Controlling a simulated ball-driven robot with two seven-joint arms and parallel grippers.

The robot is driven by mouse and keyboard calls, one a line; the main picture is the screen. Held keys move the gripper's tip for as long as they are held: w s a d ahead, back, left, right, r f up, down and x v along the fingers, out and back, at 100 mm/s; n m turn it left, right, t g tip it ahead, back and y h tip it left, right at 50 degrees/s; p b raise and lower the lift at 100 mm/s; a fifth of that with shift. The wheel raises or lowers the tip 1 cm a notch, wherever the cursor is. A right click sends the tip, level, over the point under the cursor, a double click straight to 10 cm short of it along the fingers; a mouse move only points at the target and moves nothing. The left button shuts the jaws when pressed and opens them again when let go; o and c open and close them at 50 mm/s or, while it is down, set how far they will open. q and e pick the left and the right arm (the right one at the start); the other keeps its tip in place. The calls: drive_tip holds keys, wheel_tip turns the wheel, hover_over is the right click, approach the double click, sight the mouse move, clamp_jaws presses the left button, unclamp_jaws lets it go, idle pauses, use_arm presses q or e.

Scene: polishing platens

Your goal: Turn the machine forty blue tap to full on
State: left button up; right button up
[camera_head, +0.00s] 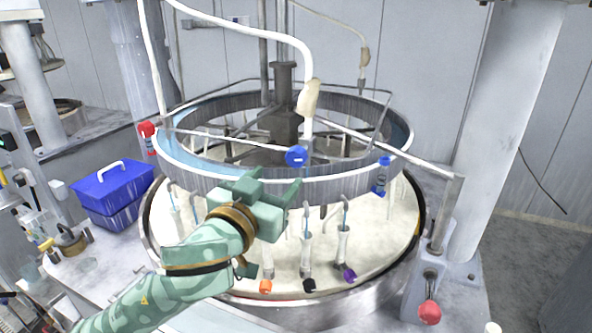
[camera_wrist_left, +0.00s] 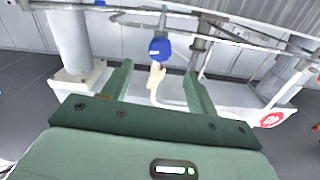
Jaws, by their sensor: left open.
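A round blue tap (camera_head: 296,156) with a white mark sits on the near side of the raised ring, below a tan fitting on a white hose. A second blue tap (camera_head: 384,160) hangs at the ring's right side. No machine number is readable. My left gripper (camera_head: 284,196) is in front of the ring, just below and left of the central blue tap, apart from it. In the left wrist view, the open, empty fingers (camera_wrist_left: 158,72) point toward a blue tap (camera_wrist_left: 160,48), which shows beyond and between their tips. My right gripper is out of view.
The metal ring (camera_head: 230,186) stands over a pale round platen (camera_head: 385,235). A red tap (camera_head: 147,129) is at the ring's left, and a red knob (camera_head: 429,312) at the lower right. Small bottles with coloured caps hang near the platen. A blue box (camera_head: 112,188) stands left.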

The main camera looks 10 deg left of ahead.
sight(294, 159)
use_arm(q)
drive_tip(key=w+b, duration=0.1)
drive_tip(key=w, duration=0.2)
drive_tip(key=w+d+b, duration=0.1)
drive_tip(key=w, duration=0.2)
drive_tip(key=w+b, duration=0.1)
drive_tip(key=w, duration=0.2)
drive_tip(key=shift+d+f+b, duration=0.1)
drive_tip(key=shift+d+b, duration=0.25)
drive_tip(key=shift+b, duration=0.05)
drive_tip(key=shift+w+d, duration=0.1)
drive_tip(key=shift+w, duration=0.4)
drive_tip(key=c, duration=1)
